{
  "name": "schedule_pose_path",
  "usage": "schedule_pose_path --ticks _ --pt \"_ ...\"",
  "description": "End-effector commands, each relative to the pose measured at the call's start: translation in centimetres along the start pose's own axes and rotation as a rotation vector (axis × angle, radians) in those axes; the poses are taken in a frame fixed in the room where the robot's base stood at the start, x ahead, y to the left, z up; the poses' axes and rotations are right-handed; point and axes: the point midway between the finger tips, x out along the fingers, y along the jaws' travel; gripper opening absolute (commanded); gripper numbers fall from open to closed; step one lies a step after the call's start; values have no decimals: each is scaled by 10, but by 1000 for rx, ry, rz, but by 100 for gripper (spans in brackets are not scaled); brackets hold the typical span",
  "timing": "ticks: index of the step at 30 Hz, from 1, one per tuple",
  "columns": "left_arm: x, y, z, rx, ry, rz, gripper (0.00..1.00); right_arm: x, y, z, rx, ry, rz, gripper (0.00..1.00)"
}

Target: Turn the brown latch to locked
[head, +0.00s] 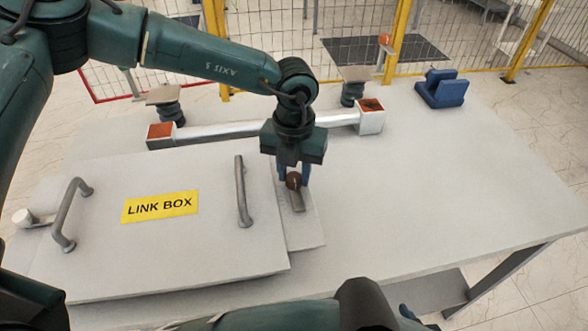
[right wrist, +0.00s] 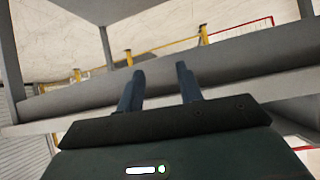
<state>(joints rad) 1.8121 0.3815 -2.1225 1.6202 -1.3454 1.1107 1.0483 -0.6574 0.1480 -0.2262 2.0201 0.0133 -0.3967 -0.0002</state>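The brown latch (head: 298,201) sits on the grey plate at the right side of the link box. Its round brown knob (head: 293,181) is at the upper end of a short bar that points toward the front of the table. My left gripper (head: 294,176) points down over the latch, with its blue fingers apart on either side of the knob. I cannot clearly see whether they touch it. My right gripper (right wrist: 160,85) is open and empty below the tabletop edge in the right wrist view; only a bit of it shows at the bottom of the head view.
The link box lid (head: 200,255) has two grey handles and a yellow label (head: 160,206). A grey bar with orange-topped ends (head: 370,118) lies behind it. A blue block (head: 442,90) stands at the back right. The right part of the table (head: 450,180) is clear.

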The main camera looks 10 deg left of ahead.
Motion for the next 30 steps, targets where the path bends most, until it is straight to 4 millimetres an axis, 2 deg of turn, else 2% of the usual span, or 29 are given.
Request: schedule_pose_path --ticks 1,7,19,30 --pt "0 0 0 0 0 1 25 0 0 0 0 0 -1 36" --pt "0 0 0 0 0 1 9 -2 -2 1 2 -1 -2 36" --pt "2 0 0 77 0 0 8 1 -2 8 -4 2 -8 36" --pt "4 0 0 372 -2 -2 8 12 -11 8 -17 55 -37 36"
